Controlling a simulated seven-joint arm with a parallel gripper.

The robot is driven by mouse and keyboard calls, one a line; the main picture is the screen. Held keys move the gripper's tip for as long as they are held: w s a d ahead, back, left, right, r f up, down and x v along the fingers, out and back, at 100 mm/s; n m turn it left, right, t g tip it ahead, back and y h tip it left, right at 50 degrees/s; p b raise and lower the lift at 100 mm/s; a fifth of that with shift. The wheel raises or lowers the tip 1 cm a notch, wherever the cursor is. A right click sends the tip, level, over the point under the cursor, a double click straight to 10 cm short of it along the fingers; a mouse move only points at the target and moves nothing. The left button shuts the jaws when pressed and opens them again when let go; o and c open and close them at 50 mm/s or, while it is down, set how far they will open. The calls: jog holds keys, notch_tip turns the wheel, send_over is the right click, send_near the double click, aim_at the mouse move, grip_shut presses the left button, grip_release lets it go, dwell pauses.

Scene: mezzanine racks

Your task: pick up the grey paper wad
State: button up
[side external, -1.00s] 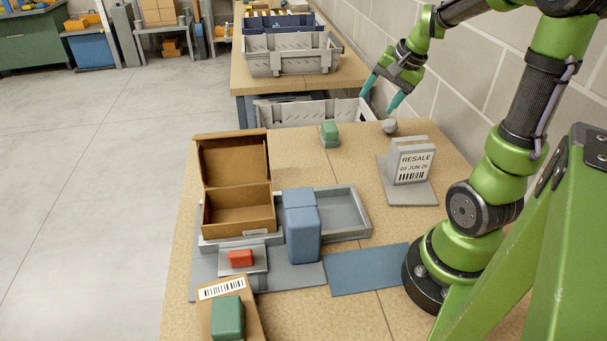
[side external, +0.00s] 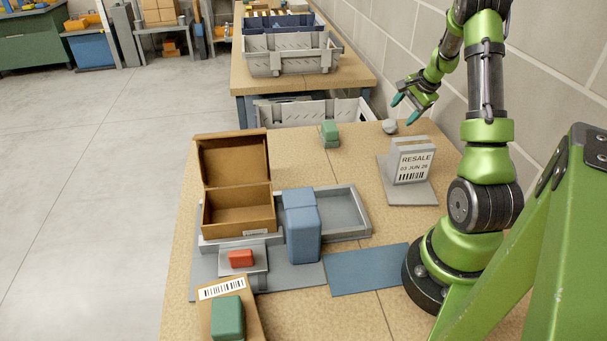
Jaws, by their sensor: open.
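The grey paper wad (side external: 389,126) is a small round lump near the far right edge of the table, behind the RESALE sign. My gripper (side external: 404,111) is open, with teal fingertips. In the picture its fingers are just above and to the right of the wad. Nothing shows between them. I cannot tell from this view how far apart in depth the fingers and the wad are.
The RESALE sign (side external: 411,168) stands on a grey base near the wad. A green block (side external: 329,131) is to the wad's left. An open cardboard box (side external: 237,208), a grey tray (side external: 362,235) and a tall blue block (side external: 302,226) stand nearer. A block wall is on the right.

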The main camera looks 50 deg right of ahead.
aim_at(394, 121)
jog(key=x, duration=0.6)
jog(key=shift+w+f, duration=0.15)
jog(key=shift+w, duration=0.1)
jog(key=c, duration=0.8)
